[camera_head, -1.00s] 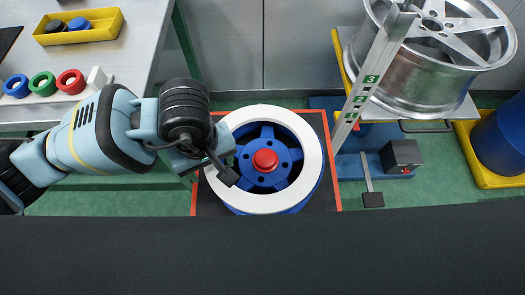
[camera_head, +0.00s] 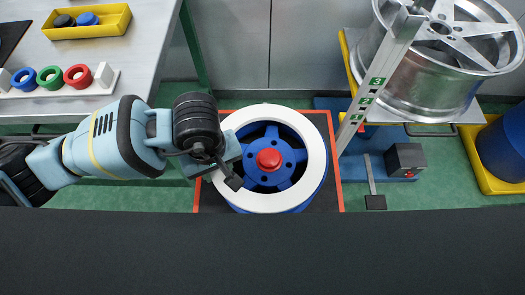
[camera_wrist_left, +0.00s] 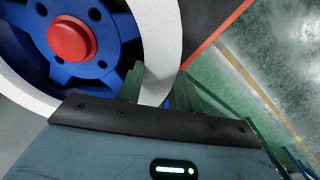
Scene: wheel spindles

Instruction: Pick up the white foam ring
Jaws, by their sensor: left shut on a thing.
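The white foam ring (camera_head: 315,139) lies flat around the top of a blue wheel spindle (camera_head: 290,181) with a red centre cap (camera_head: 268,160). My left gripper (camera_head: 232,180) is at the ring's left side and is shut on the ring's band. In the left wrist view, the white ring (camera_wrist_left: 165,40) passes between the two green fingers of the gripper (camera_wrist_left: 158,88), beside the blue hub (camera_wrist_left: 85,68). The underside of the ring and any gap to the spindle are hidden. My right gripper is not in view.
The spindle stands on a dark mat with an orange border (camera_head: 341,190). A metal post with numbers (camera_head: 378,80) and a silver wheel (camera_head: 430,80) stand to the right. A grey table (camera_head: 150,60) with coloured rings and a yellow tray (camera_head: 110,24) is at the upper left.

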